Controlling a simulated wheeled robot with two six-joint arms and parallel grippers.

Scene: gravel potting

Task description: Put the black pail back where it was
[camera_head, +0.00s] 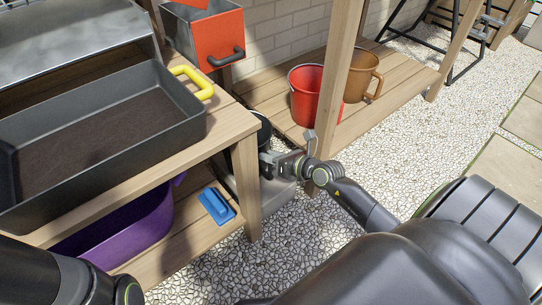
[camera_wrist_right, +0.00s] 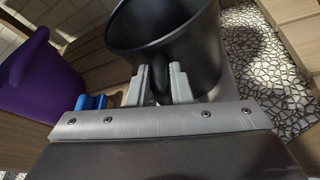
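The black pail (camera_wrist_right: 185,40) fills the upper middle of the right wrist view, its open rim toward the top. My right gripper (camera_wrist_right: 160,88) has its two fingers on either side of the pail's handle, closed on it. In the head view only a dark bit of the pail (camera_head: 263,128) shows, behind the table's front leg. My right gripper (camera_head: 272,162) reaches in there from the right, low beside that leg. My left arm enters at the bottom left of the head view; its gripper is out of view.
A wooden table (camera_head: 190,150) carries a dark tray (camera_head: 185,128). Its lower shelf holds a purple tub (camera_head: 130,235) and a blue brush-like item (camera_head: 216,205). A red pail (camera_head: 305,95) and a brown pail (camera_head: 364,72) stand on the low back shelf. Gravel lies open at right.

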